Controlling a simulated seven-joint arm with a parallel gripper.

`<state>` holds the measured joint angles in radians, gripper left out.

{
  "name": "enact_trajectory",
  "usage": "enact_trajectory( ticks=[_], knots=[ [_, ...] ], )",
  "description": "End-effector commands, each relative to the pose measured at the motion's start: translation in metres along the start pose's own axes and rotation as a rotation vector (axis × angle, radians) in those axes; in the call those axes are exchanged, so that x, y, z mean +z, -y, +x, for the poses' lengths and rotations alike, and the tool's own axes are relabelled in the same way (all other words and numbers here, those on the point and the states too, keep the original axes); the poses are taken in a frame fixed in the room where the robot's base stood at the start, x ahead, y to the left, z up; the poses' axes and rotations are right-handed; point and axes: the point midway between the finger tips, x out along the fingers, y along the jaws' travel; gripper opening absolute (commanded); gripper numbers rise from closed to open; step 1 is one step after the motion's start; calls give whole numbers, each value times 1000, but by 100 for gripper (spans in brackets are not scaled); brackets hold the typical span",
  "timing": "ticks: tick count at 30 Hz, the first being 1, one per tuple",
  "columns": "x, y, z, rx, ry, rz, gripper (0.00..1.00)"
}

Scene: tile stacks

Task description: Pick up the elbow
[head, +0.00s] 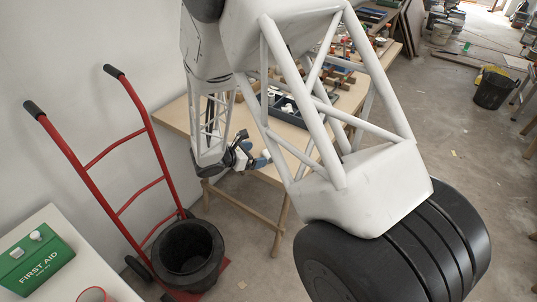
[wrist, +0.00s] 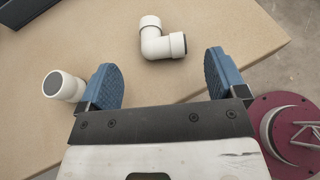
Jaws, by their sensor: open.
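The elbow (wrist: 162,42), a white pipe bend with dark open ends, lies on the tan tabletop (wrist: 225,20) in the wrist view. It is just beyond the fingertips, roughly between their lines and apart from both. My gripper (wrist: 161,64) has two blue pads spread wide with nothing between them. In the head view my gripper (head: 256,160) is at the near edge of the wooden table (head: 172,118). The elbow cannot be made out clearly there.
A white pipe piece (wrist: 64,86) is beside the left finger. A dark red round object (wrist: 292,135) is beyond the table edge at right. In the head view, a blue-grey bin (head: 287,112) stands on the table and a red hand truck (head: 113,200) stands left.

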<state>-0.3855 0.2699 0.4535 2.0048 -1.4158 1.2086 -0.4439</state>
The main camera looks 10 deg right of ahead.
Motion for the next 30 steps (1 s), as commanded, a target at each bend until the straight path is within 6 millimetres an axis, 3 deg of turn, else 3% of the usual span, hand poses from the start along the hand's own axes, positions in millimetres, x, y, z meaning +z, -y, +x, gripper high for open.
enact_trajectory(
  ticks=[5, 18, 30],
  knots=[
    [0, 1, 7, -2, 0, 0, 90],
    [-2, 2, 47, -1, 0, 0, 90],
    [-2, 2, 52, 0, 0, 0, 90]
  ],
)
